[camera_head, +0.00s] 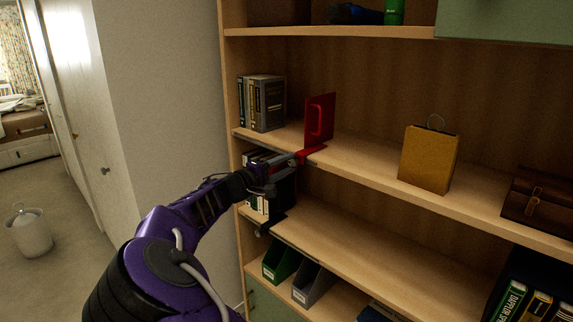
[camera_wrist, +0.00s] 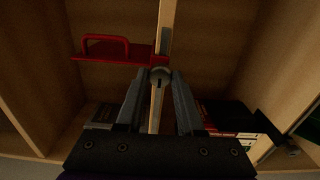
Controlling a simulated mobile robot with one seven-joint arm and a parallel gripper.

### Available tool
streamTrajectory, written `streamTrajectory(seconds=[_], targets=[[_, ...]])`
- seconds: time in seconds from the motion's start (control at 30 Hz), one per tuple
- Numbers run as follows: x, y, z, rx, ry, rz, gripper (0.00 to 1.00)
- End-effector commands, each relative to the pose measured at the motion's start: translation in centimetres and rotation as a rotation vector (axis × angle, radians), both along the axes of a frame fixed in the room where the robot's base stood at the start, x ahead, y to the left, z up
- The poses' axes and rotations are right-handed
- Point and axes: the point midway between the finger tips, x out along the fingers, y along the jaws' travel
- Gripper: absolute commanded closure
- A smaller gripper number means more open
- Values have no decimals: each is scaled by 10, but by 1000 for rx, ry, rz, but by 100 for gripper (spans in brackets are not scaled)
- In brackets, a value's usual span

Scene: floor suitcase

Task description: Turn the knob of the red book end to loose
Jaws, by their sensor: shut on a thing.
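The red book end (camera_head: 328,105) stands upright on the middle shelf, right of a row of books, with its clamp part at the shelf's front edge. In the wrist view, the red book end (camera_wrist: 110,57) extends to the left, with a loop handle on it. Its round grey knob (camera_wrist: 160,74) sits at the shelf's edge, between my fingertips. My gripper (camera_wrist: 160,82) is shut on the knob. In the head view my gripper (camera_head: 290,160) reaches the shelf edge from the left; the knob is too small to make out there. The knob's turn setting cannot be read.
Upright books (camera_head: 263,103) stand left of the book end, and more books sit on the shelf below, partly behind my arm. A yellow bag (camera_head: 428,160) and a brown chest (camera_head: 540,200) stand farther right. The shelf between book end and bag is clear.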

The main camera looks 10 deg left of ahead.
Motion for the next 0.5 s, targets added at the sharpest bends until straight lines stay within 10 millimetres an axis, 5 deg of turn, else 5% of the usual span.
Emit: streamTrajectory(seconds=[0.37, 0.4, 0.5], targets=[[0, 0, 0, -3, 2, 0, 100], [0, 0, 0, -2, 2, 0, 56], [0, 0, 0, -2, 2, 0, 38]])
